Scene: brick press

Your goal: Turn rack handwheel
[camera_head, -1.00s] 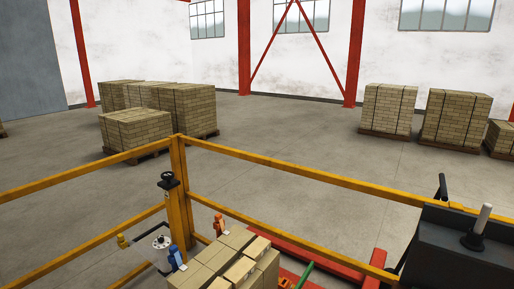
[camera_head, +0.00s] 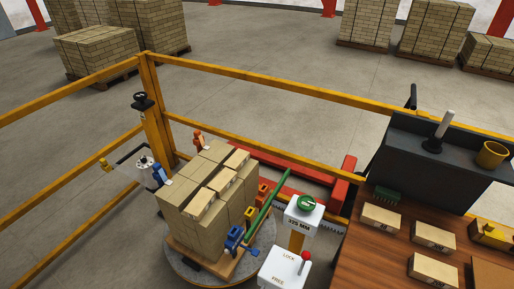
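A green round knob or wheel (camera_head: 306,203) sits on top of a white box (camera_head: 304,219) marked "325 MM", right of the brick stack. A small pale round wheel-like part (camera_head: 145,163) sits lower, beside that post. I cannot tell which of these is the rack handwheel. Another white box (camera_head: 285,268) is marked LOCK and FREE and carries a red-knobbed lever (camera_head: 305,256). Neither of my grippers shows in the view.
A brick stack (camera_head: 183,205) stands on a pallet on a round grey turntable (camera_head: 263,238), with blue, orange and yellow fittings around it. Yellow rails (camera_head: 235,94) fence the far side. A wooden bench (camera_head: 355,265) with bricks stands at right. Pallets of bricks stand behind.

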